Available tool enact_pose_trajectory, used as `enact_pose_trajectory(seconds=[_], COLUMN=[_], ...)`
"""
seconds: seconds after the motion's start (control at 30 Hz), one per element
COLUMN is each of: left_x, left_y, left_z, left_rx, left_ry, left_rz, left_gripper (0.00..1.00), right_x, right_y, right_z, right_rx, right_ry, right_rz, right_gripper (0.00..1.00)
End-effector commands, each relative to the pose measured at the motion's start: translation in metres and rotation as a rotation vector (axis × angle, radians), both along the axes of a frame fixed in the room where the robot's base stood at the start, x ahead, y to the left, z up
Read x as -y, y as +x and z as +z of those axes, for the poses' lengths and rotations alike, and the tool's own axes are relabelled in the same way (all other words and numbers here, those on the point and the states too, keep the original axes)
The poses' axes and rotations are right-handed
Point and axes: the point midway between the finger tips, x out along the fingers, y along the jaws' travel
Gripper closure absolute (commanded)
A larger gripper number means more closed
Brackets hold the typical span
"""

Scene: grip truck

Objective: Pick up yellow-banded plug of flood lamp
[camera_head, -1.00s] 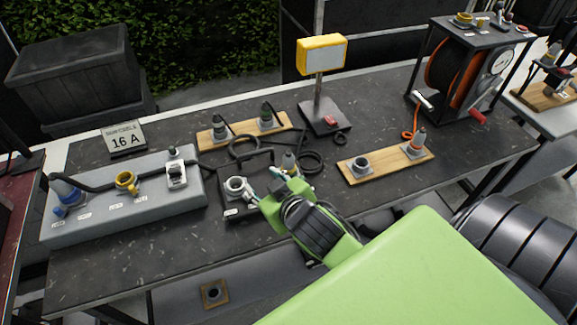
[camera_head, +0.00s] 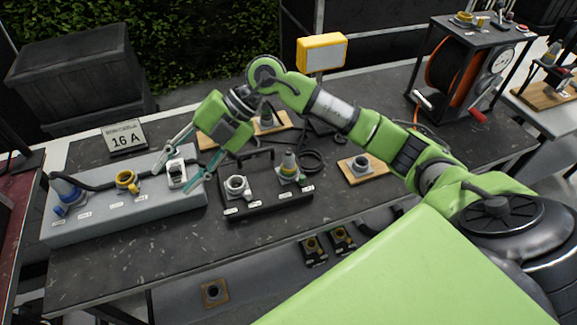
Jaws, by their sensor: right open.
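The flood lamp (camera_head: 322,53) has a yellow head on a post at the back of the table, its base partly hidden by my right arm. A plug with a yellow-green band (camera_head: 289,161) stands upright in the right-hand place of a black tray (camera_head: 262,208). Whether it belongs to the lamp I cannot tell. My right gripper (camera_head: 180,167) is open above the grey socket box, its fingers either side of a white-and-grey fitting (camera_head: 177,175), well left of the banded plug. Contact cannot be told. My left gripper is not in view.
The grey box (camera_head: 110,215) also holds a blue plug (camera_head: 66,193) and a yellow socket (camera_head: 127,181). A sign reading 16 A (camera_head: 125,136) stands behind it. My arm partly hides two wooden boards. A cable reel (camera_head: 462,75) stands at the right.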

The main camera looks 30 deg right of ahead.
Motion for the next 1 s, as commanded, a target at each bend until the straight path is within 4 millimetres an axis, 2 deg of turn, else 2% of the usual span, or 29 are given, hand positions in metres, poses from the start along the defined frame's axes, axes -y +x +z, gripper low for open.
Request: enact_pose_trajectory(seconds=[0.03,0.07,0.1,0.2,0.3,0.4,0.5,0.57,0.8,1.0], left_x=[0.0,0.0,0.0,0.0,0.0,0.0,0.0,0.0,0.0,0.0], left_y=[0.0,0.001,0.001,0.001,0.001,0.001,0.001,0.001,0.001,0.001], left_z=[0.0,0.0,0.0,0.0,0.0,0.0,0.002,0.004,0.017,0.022], left_rx=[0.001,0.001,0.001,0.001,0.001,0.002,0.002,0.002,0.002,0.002], left_ry=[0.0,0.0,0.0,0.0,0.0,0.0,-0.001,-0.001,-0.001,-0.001], left_rz=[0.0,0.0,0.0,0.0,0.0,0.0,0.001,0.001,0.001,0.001], left_gripper=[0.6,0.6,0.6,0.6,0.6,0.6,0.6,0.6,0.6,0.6], right_x=[0.036,0.059,0.09,0.163,0.218,0.25,0.263,0.265,0.264,0.263], right_y=[0.01,0.014,0.018,0.023,0.02,0.016,0.013,0.012,0.011,0.012], right_z=[-0.01,-0.016,-0.022,-0.023,-0.014,-0.006,-0.006,-0.012,-0.059,-0.084], right_rx=[-0.027,-0.053,-0.089,-0.173,-0.244,-0.289,-0.313,-0.317,-0.318,-0.314], right_ry=[-0.147,-0.233,-0.344,-0.578,-0.741,-0.833,-0.872,-0.877,-0.876,-0.872], right_rz=[-0.033,-0.057,-0.098,-0.216,-0.326,-0.399,-0.43,-0.434,-0.429,-0.428], right_gripper=[0.58,0.58,0.58,0.58,0.58,0.58,0.58,0.58,0.58,0.58])
